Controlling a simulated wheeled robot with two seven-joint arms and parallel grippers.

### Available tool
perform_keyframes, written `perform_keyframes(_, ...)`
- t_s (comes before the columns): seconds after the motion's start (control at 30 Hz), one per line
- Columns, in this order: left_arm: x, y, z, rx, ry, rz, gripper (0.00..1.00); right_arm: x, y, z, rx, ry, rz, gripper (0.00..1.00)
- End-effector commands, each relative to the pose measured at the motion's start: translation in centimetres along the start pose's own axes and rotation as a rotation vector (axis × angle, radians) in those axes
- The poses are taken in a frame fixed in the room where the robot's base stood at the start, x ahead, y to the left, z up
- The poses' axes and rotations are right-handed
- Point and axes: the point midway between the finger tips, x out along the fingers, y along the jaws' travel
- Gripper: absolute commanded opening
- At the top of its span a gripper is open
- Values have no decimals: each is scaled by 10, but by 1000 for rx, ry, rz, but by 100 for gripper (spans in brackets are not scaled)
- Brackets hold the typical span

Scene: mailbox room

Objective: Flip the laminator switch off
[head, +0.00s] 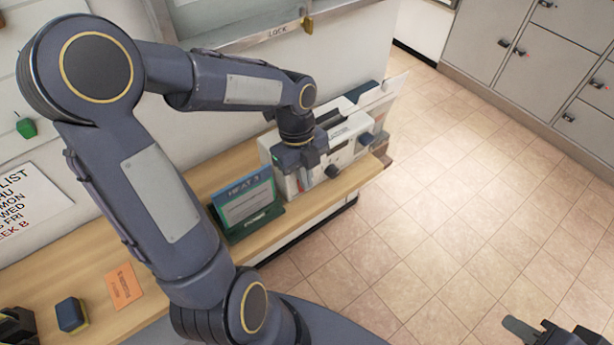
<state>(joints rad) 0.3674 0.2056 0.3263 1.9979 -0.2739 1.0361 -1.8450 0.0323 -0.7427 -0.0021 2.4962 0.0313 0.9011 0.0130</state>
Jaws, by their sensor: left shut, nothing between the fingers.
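The laminator (349,127) is a white and grey machine at the far end of the wooden counter, with dark knobs on its front. My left gripper (303,181) is shut and empty, pointing down at the left part of the laminator's front. Whether it touches the machine I cannot tell. The switch cannot be made out; the gripper and wrist cover part of that front. My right gripper (550,332) is partly in view at the bottom right corner, over the floor and far from the laminator; its opening is unclear.
A card reading "HEAT 3" (245,199) in a green stand is just left of the laminator. An orange card (124,286) and a blue and yellow block (71,315) lie on the counter (206,180). Grey lockers (496,43) stand at the upper right. The tiled floor between is clear.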

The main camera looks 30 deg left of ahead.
Motion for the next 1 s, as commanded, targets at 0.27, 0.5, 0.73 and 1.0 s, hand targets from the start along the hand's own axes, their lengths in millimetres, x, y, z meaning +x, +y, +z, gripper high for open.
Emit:
perform_keyframes(0.27, 3, 0, -2, 0, -3, -2, 0, 3, 1, 1, 0, 0, 0, 32)
perform_keyframes(0.5, 10, 0, -11, 0, -2, -1, 0, 6, 3, 3, 0, 0, 0, 32)
perform_keyframes(0.73, 10, 0, -12, 0, -2, -1, 0, 6, 3, 3, 0, 0, 0, 32)
perform_keyframes(1.0, 10, -5, -20, 2, -2, -1, 0, 5, 2, 3, 0, 0, 0, 32)
